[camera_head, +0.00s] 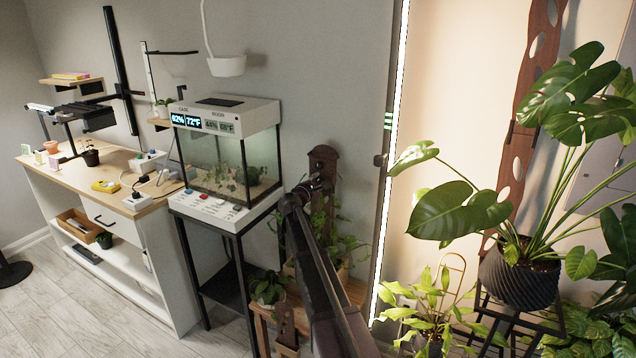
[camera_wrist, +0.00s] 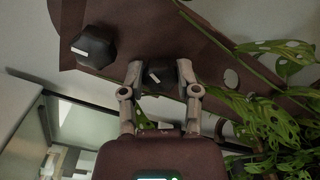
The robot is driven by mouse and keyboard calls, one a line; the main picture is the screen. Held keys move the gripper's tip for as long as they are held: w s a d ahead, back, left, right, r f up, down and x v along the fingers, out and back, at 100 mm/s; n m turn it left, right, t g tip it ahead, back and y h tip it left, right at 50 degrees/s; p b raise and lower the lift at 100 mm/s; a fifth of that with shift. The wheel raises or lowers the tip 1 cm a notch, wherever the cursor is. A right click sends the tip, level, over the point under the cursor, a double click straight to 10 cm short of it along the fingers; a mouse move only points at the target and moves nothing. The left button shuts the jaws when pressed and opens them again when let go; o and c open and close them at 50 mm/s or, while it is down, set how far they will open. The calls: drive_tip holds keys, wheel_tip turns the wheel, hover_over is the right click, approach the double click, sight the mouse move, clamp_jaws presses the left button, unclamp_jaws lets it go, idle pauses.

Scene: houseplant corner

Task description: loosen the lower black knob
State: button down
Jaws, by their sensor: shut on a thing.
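Two black knobs sit on a dark brown slotted board (camera_head: 322,158), which also shows in the wrist view (camera_wrist: 210,50). The lower black knob (camera_wrist: 160,75), on the side towards the leaves, is between the fingers of my gripper (camera_wrist: 160,70), which is shut on it. The upper black knob (camera_wrist: 93,47) is free, nearer the board's end, and has a white mark. A small pale mark also shows on the held knob. In the head view my gripper (camera_head: 314,186) is at the board, and the lower knob is hidden behind it.
A glass terrarium (camera_head: 232,165) on a black stand is close to the left of my arm. Leafy plants (camera_wrist: 275,120) hang close by the board. A large potted monstera (camera_head: 520,270) stands at right. A shelf bench (camera_head: 130,195) is at far left.

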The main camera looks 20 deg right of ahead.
drive_tip(key=n, duration=0.5)
drive_tip(key=shift+w, duration=0.1)
drive_tip(key=shift+n, duration=0.3)
drive_tip(key=shift+c, duration=1.7)
unclamp_jaws()
drive_tip(key=v, duration=1.2)
